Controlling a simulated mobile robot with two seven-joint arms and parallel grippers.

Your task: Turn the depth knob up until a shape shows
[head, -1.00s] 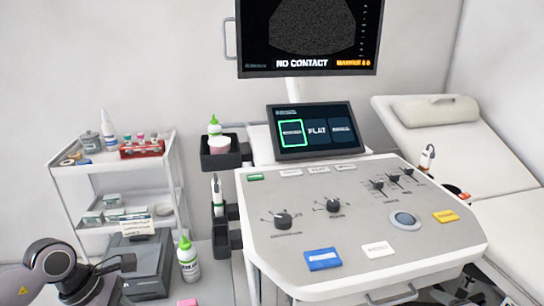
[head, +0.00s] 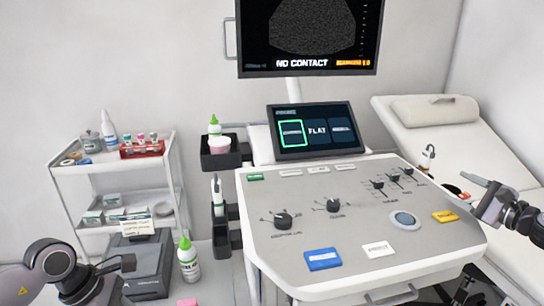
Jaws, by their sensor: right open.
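A small touch screen (head: 315,130) stands behind the panel. A trolley (head: 110,170) and green-capped bottle (head: 188,260) are left; a couch (head: 500,150) is right.

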